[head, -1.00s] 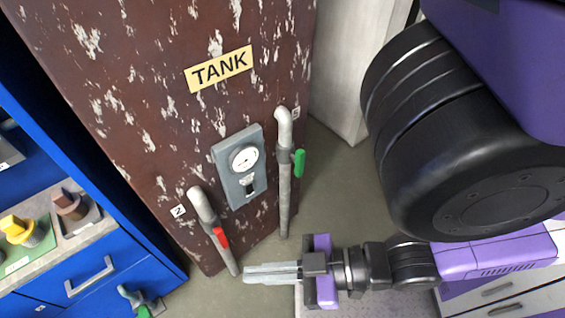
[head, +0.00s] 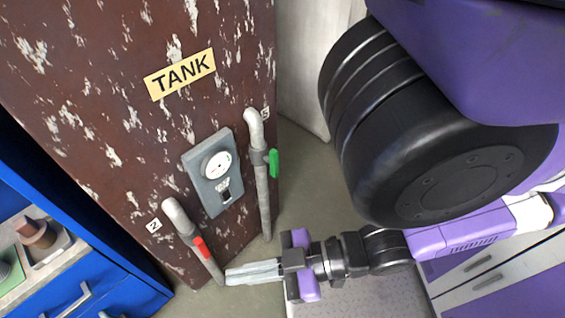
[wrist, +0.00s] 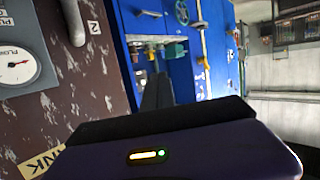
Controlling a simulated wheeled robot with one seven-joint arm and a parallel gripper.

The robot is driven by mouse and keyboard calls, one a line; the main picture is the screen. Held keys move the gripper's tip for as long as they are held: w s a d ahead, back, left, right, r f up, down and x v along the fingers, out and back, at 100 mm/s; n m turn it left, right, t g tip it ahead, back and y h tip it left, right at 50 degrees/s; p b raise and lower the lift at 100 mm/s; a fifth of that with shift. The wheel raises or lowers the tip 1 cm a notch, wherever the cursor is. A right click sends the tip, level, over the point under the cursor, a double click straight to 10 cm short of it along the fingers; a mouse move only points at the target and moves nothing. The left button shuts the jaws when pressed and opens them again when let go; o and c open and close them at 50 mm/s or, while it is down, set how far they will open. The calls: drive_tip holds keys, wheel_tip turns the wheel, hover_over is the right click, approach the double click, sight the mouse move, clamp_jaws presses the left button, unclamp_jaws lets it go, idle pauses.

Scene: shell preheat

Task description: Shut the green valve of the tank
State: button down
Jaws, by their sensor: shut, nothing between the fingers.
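The brown, flaking tank (head: 110,120) with a yellow TANK label (head: 180,74) fills the left of the head view. The green valve handle (head: 274,163) sits on the grey pipe (head: 263,195) at the tank's right side and lies along the pipe. A red handle (head: 201,247) sits on the left pipe marked 2. My gripper (head: 228,276) is shut and empty, pointing left, near the lower end of the left pipe and below the green handle, apart from it. In the wrist view, my gripper fingers (wrist: 157,90) point toward the blue cabinet; the green handle is not seen there.
A grey gauge panel (head: 212,172) is between the two pipes, and its dial (wrist: 15,62) shows in the wrist view. A blue cabinet (head: 95,275) stands left of the tank. Pale drawers (head: 495,270) are at lower right. Bare floor (head: 300,165) lies right of the green handle.

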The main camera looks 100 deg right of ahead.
drive_tip(key=s+d+f+m+h+b, duration=0.1)
drive_tip(key=s+d+f+h+b, duration=0.15)
drive_tip(key=d+f, duration=0.65)
drive_tip(key=m+g+h+b, duration=0.1)
drive_tip(key=m+h+b, duration=0.4)
drive_tip(key=m, duration=0.9)
approach(271, 161)
wheel_tip(271, 161, down, 4)
drive_tip(key=s+a+p, duration=0.1)
drive_tip(key=a, duration=0.1)
drive_tip(key=s+d+r+m+h, duration=0.2)
drive_tip(key=s+d+r+m, duration=0.1)
drive_tip(key=s+m, duration=0.4)
drive_tip(key=shift+d+r+m+t+h, duration=0.15)
drive_tip(key=shift+d+m+t+h, duration=0.35)
drive_tip(key=shift+m, duration=1.2)
drive_tip(key=shift+w+d, duration=0.1)
drive_tip(key=w+d, duration=0.3)
drive_tip(key=w, duration=0.8)
